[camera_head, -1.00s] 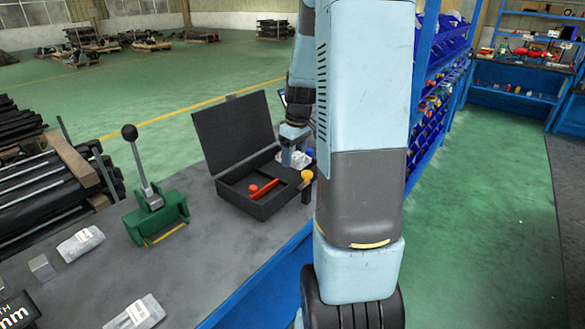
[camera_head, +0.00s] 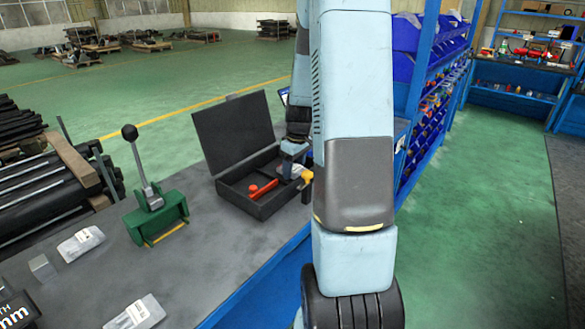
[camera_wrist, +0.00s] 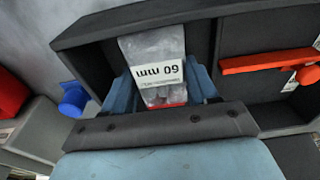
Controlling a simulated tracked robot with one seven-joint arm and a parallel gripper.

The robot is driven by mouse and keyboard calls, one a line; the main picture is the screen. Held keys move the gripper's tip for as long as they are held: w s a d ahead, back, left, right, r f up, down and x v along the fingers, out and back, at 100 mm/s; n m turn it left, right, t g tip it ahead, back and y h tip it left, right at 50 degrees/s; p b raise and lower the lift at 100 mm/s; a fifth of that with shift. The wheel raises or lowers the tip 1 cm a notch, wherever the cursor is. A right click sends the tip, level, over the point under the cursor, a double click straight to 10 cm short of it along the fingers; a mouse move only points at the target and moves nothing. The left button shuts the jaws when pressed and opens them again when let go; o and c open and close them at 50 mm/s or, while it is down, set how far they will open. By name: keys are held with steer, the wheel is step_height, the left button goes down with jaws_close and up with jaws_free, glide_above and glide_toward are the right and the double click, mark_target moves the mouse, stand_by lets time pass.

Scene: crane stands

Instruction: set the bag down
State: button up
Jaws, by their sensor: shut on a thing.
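The clear bag (camera_wrist: 157,52) has a white label reading 60 mm and holds grey parts, with red at its lower end. My gripper (camera_wrist: 163,92) is shut on it, with a blue finger on each side. In the head view the bag (camera_head: 297,170) shows as a small pale patch under my gripper (camera_head: 293,151), at the right part of the open black case (camera_head: 227,197). In the wrist view the bag is over a compartment of the case (camera_wrist: 95,34). Whether it touches the compartment floor is unclear.
An orange-red tool (camera_wrist: 265,62) lies in the neighbouring compartment. The case lid (camera_head: 230,130) stands open at the back. A green lever press (camera_head: 158,222) and two other labelled bags (camera_head: 81,243) (camera_head: 136,313) are on the bench. A blue knob-like item (camera_wrist: 73,99) is beside the case.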

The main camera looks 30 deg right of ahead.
mark_target(297, 169)
steer(key=shift+f, duration=0.1)
steer(key=o, duration=1.3)
step_height(297, 169, up, 12)
steer(key=s, duration=0.1)
steer(key=s+a+r+m+t, duration=0.2)
steer(key=s+a+r, duration=0.8)
steer(key=a, duration=0.2)
steer(key=shift+s+a+r+m+t, duration=0.45)
steer(key=shift+s+a, duration=0.8)
steer(key=shift+s, duration=0.85)
steer(key=shift+s+a+r+m+t, duration=0.25)
steer(key=shift+s+a+r, duration=0.25)
steer(key=shift+s+a, duration=1.25)
steer(key=shift+s+a+r+m+t, duration=0.4)
steer(key=shift+s+a, duration=0.4)
steer(key=shift+s, duration=1.7)
steer(key=shift+r, duration=0.1)
